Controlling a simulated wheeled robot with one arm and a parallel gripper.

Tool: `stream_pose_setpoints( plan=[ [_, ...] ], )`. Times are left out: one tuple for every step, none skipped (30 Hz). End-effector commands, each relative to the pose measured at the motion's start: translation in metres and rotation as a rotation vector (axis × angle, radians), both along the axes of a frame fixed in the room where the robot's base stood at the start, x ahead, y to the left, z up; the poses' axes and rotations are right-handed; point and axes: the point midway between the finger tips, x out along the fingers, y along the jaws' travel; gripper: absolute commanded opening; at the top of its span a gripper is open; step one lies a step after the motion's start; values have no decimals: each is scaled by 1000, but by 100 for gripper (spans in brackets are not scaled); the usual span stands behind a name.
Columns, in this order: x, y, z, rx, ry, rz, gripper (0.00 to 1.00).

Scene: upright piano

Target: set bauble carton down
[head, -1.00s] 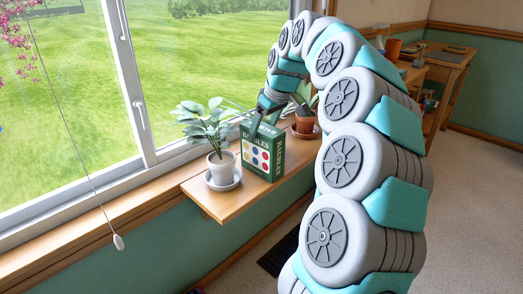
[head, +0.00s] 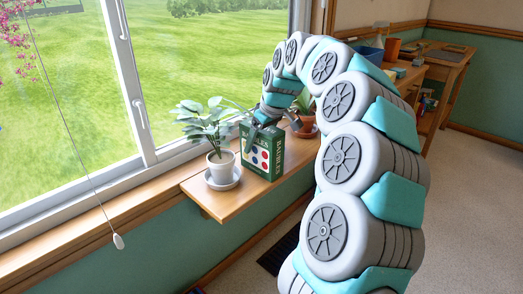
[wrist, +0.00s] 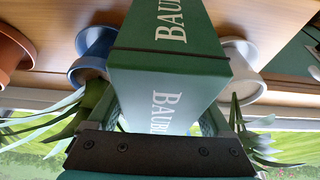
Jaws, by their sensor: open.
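The bauble carton (head: 264,158) is a green box with coloured dots on a white panel. It stands upright on the wooden window shelf (head: 228,204), between two potted plants. My gripper (head: 273,127) is open at the top of the carton, with its fingers spread to either side. In the wrist view the carton (wrist: 165,85) fills the middle, with its lettering showing and the gripper's dark palm along the bottom edge. Whether a finger still touches the carton cannot be told. Its far sides are hidden.
A plant in a white pot (head: 221,166) on a saucer stands close to the carton's left. A terracotta pot (head: 305,124) stands behind to the right. A blue pot (wrist: 93,52) shows in the wrist view. The window is alongside; the shelf's front left corner is bare.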

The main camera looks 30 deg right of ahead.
Motion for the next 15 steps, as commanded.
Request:
stream_pose_setpoints(
  plan=[
    [0,0,-1,0,0,0,84],
    [0,0,-1,0,0,0,84],
    [0,0,-1,0,0,0,84],
    [0,0,-2,0,0,0,84],
    [0,0,-2,0,0,0,84],
    [0,0,-2,0,0,0,84],
    [0,0,-2,0,0,0,84],
    [0,0,-1,0,0,0,84],
    [0,0,-1,0,0,0,84],
    [0,0,-1,0,0,0,84],
    [0,0,-1,0,0,0,83],
    [0,0,-1,0,0,0,78],
    [0,0,-1,0,0,0,75],
    [0,0,-1,0,0,0,71],
    [0,0,-1,0,0,0,67]
  ],
)
